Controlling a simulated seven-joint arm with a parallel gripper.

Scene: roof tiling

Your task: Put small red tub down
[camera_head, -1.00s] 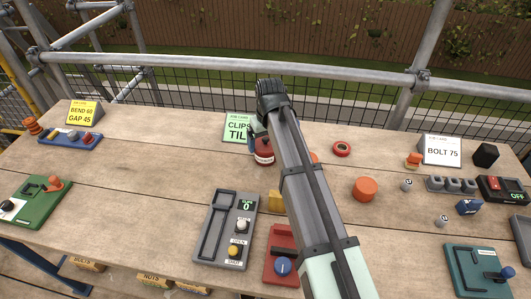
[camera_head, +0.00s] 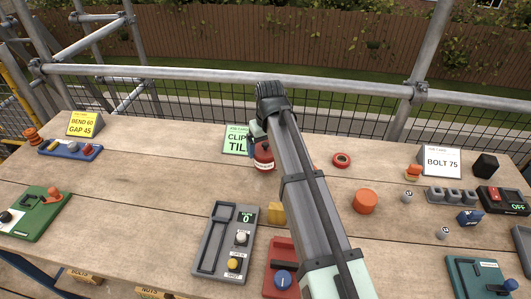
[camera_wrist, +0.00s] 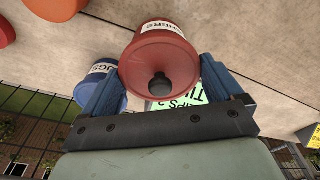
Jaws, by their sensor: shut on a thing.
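The small red tub (camera_head: 264,158) is near the middle back of the bench, in front of the green job card (camera_head: 236,140). In the wrist view the red tub (camera_wrist: 160,62) sits between the two blue fingers of my gripper (camera_wrist: 160,85), which is shut on it. In the head view my arm hides most of the gripper. I cannot tell whether the tub's base touches the bench.
A blue tub (camera_wrist: 103,82) is beside the left finger in the wrist view. A red ring (camera_head: 341,160) and an orange round block (camera_head: 365,201) lie right of my arm. A grey panel (camera_head: 224,240) stands in front.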

